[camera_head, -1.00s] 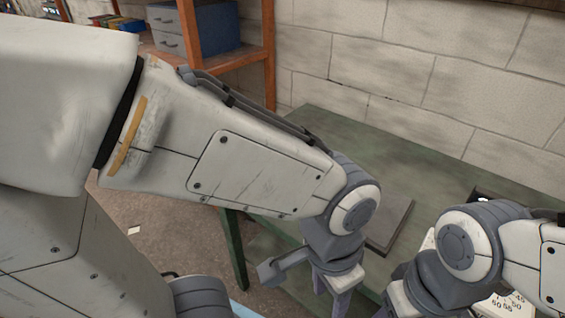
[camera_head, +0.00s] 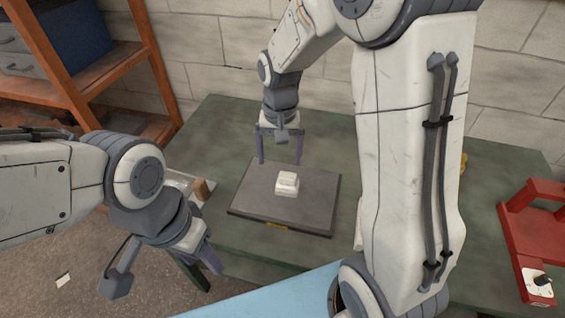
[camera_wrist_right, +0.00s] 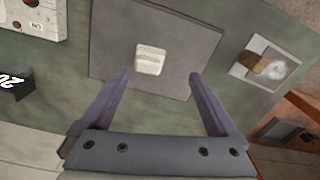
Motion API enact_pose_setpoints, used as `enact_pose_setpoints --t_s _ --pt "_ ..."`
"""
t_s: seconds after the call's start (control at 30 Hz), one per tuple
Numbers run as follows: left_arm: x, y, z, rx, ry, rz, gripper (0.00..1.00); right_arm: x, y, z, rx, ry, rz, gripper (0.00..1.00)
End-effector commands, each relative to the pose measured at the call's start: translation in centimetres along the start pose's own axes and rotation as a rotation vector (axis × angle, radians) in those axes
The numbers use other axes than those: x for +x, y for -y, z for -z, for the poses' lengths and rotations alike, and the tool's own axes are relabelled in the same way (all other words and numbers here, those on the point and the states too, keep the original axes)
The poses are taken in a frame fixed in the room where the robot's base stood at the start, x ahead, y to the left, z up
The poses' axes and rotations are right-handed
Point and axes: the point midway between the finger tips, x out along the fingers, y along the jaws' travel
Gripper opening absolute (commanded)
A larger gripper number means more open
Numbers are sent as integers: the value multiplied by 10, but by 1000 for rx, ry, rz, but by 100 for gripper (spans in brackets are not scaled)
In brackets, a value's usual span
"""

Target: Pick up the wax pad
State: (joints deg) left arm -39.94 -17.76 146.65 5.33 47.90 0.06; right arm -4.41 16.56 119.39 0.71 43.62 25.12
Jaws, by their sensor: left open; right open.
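A small white block (camera_head: 287,184), which looks like the wax pad, sits on a dark grey slab (camera_head: 250,208) on the green bench. My right gripper (camera_head: 280,161) is open and empty, pointing down just behind the block at the slab's far edge. In the right wrist view the block (camera_wrist_right: 150,60) lies ahead of the open fingertips (camera_wrist_right: 160,75), roughly between their lines, and is not touched. My left gripper (camera_head: 208,262) is low at the left, off the bench's near left corner, away from the block; its fingers overlap in this view.
A pale tray with a brown block (camera_head: 201,189) is left of the slab. A red frame (camera_head: 533,230) stands at the right. An orange shelf (camera_head: 120,68) is at the back left. The green bench (camera_head: 222,125) is clear behind the slab.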

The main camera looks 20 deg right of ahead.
Motion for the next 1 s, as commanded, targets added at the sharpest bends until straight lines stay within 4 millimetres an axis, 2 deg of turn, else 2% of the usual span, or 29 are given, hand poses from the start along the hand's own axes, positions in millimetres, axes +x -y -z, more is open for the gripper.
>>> enact_pose_setpoints --t_s 0.03,0.1,0.2,0.4,0.67,0.83,1.0 --pt "-10 -1 0 0 0 0 50 -2 -12 15 66 4 -6 95" --pt "-13 -1 1 0 1 0 50 2 -21 27 121 4 -10 95" --pt "-16 -1 1 -1 1 0 50 14 -27 34 154 6 -13 95" --pt "-19 -1 1 -1 1 0 50 45 -28 33 156 7 -14 95" --pt "-26 -2 1 -1 1 0 50 65 -27 31 154 6 -13 95" --pt "-39 -3 2 -2 1 0 50 88 -22 27 153 8 -14 95" --pt "-40 -3 2 -2 0 0 50 107 -23 28 154 4 -12 95"
